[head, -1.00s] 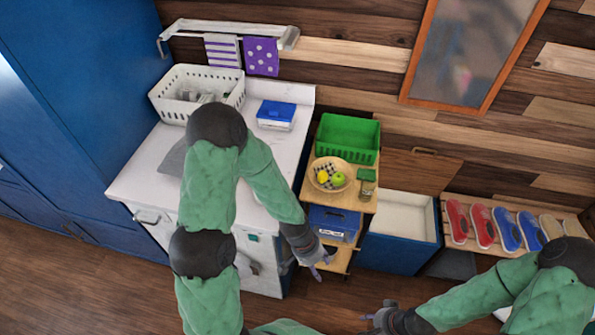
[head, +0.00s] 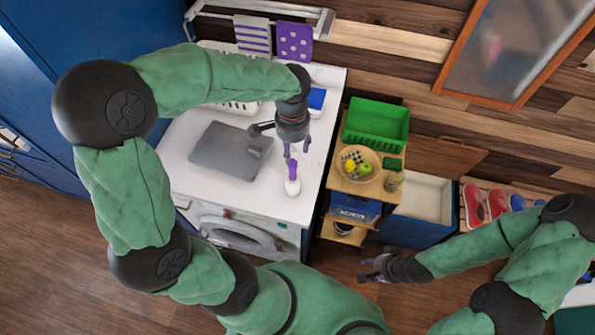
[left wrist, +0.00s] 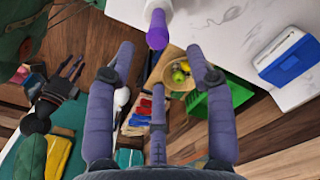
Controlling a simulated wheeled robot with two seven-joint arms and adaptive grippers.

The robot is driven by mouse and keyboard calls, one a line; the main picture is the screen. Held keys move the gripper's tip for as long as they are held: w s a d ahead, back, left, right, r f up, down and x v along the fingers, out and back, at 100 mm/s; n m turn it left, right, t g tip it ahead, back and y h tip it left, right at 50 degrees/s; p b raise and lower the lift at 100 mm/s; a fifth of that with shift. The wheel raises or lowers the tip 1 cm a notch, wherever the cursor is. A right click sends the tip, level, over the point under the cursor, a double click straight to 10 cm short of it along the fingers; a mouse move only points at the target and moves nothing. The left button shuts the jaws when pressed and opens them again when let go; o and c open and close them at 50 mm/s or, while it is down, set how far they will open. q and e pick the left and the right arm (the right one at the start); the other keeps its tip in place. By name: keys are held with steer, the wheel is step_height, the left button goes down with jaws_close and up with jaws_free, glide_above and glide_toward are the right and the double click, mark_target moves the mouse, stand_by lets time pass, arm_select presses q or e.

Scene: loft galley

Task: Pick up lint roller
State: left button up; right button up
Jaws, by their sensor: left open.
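The lint roller, with a white roll (head: 292,187) and a purple handle (head: 293,168), stands on the white countertop near its front right edge. My left gripper (head: 297,152) is open just above the handle, fingers pointing down. In the left wrist view the purple handle (left wrist: 157,30) lies beyond the fingertips of the left gripper (left wrist: 159,60), with nothing between the fingers. Whether a finger touches the handle cannot be told. My right gripper (head: 369,270) is empty, its fingers apart, over the floor to the right.
A grey folded laptop-like slab (head: 222,150) lies left of the roller. A blue-lidded box (head: 316,100) and a white basket (head: 238,108) stand behind. A shelf cart with a fruit bowl (head: 376,178) and green basket (head: 385,130) stands right. A washing machine (head: 235,232) is below the counter.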

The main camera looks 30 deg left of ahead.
mark_target(292, 167)
arm_select(q)
steer(key=f, duration=0.1)
steer(key=s+f, duration=0.1)
steer(key=shift+s+f, duration=0.2)
steer(key=shift+f, duration=0.1)
steer(key=shift+w+f, duration=0.3)
steer(key=shift+f, duration=0.2)
steer(key=shift+w+f, duration=0.25)
steer(key=shift+f, duration=0.25)
step_height(292, 167, down, 5)
steer(key=shift+a+r, duration=0.1)
steer(key=shift+s, duration=0.1)
